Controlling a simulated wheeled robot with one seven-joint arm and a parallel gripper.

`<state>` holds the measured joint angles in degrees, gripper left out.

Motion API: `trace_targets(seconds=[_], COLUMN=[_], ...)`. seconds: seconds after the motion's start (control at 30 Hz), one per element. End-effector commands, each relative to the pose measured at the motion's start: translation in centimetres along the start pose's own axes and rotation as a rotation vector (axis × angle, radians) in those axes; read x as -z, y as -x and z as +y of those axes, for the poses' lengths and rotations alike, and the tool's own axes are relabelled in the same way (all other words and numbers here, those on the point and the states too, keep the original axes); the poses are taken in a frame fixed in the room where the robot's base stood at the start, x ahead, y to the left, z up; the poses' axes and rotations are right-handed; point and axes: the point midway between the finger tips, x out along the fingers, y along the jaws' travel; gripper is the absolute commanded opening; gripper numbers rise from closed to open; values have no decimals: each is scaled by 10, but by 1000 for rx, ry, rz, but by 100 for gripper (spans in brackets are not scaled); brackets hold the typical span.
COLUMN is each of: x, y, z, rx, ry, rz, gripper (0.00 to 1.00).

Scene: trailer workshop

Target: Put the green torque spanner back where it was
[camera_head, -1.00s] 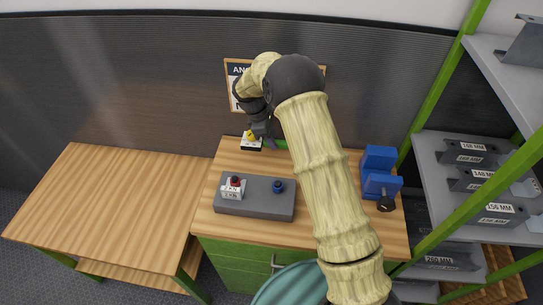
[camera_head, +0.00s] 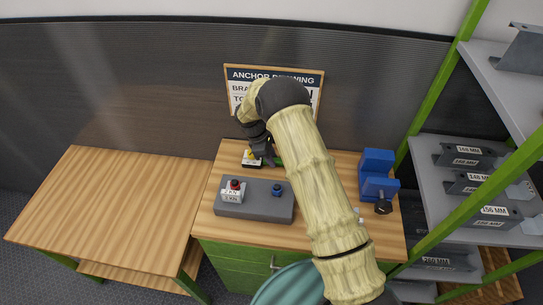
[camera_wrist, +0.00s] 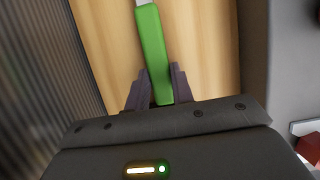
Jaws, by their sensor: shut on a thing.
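The green torque spanner (camera_wrist: 152,50) has a green handle and a pale metal shaft that runs out of the top of the wrist view. My gripper (camera_wrist: 157,88) is shut on the lower end of the handle, with one dark finger on each side. Wooden bench top lies beneath it. In the head view my gripper (camera_head: 268,156) is over the back of the bench, behind the grey block (camera_head: 256,207). Only a small green part of the spanner (camera_head: 280,161) shows there, beside my arm. I cannot tell whether the spanner touches the wood.
The grey block carries a red-topped piece (camera_head: 234,186) and a blue knob (camera_head: 277,190). A yellow-topped piece (camera_head: 252,156) stands close to my gripper. A blue vise (camera_head: 377,177) is at right. The left table (camera_head: 110,205) is bare. A poster (camera_head: 274,76) is behind.

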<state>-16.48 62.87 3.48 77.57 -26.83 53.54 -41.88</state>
Motion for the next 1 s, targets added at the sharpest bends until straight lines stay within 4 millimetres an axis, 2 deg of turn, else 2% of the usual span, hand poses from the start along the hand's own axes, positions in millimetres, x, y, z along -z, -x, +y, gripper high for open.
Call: trace_targets(seconds=[0.27,0.3,0.37,0.4,0.77,0.87,1.0], x=[0,0,0,0,0,0,1], y=[-1,-1,-1,-1,3,13,35], z=[1,0,0,0,0,1,1], rx=[-1,0,0,0,-1,-2,-4], ry=[-1,-1,-1,-1,-1,-2,-2], rz=[0,0,0,0,1,1,3], gripper=[0,31,43,45,45,45,45])
